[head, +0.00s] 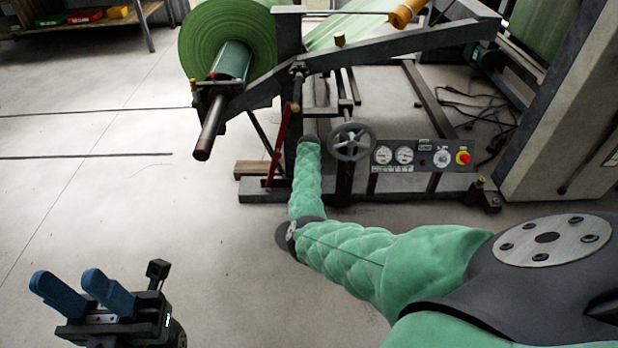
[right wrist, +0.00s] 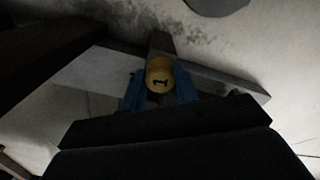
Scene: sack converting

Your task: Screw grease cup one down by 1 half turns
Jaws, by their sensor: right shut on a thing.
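Grease cup one (right wrist: 160,76) is a small yellow cup marked "1" in the right wrist view. My right gripper (right wrist: 161,90) is shut on it, one blue finger at each side. The cup sits by a grey metal bar of the machine. In the head view my right arm reaches to the foot of the machine frame, and its gripper and the held cup are hidden there. My left gripper (head: 68,281) is at the lower left of the head view, its blue fingers apart and empty, over bare floor.
A green roll (head: 218,40) hangs on the machine. A handwheel (head: 351,141) and a gauge panel (head: 424,156) are right of my right forearm. A red lever (head: 280,146) stands to its left. A brass cup (head: 480,183) is at the right foot. Floor at left is clear.

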